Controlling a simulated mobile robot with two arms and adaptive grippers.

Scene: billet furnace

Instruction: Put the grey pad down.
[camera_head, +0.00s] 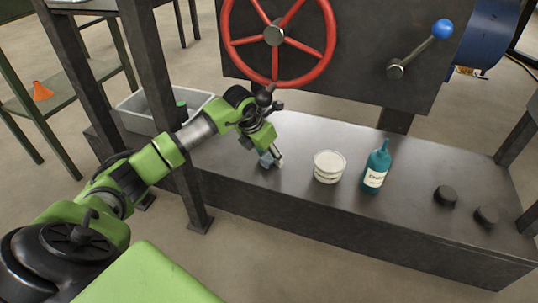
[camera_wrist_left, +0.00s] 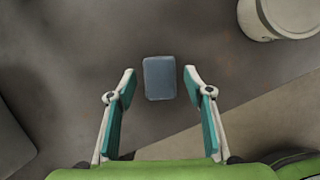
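The grey pad (camera_wrist_left: 159,78) is a small blue-grey block with rounded corners. In the left wrist view it lies over the dark metal bench top (camera_wrist_left: 75,50), just ahead of and between my left fingertips. A gap shows on each side of it, so no finger touches it. My left gripper (camera_wrist_left: 159,82) is open and points down at the bench. In the head view my left gripper (camera_head: 273,160) is low over the left part of the bench, with the pad (camera_head: 266,160) partly hidden beside it. My right gripper is not in view.
A white tub (camera_head: 329,167) and a teal bottle (camera_head: 376,168) stand right of the gripper. Two dark round knobs (camera_head: 445,196) are farther right. A red handwheel (camera_head: 274,36) and a blue-tipped lever (camera_head: 420,47) are above. A grey bin (camera_head: 136,112) stands behind the left post.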

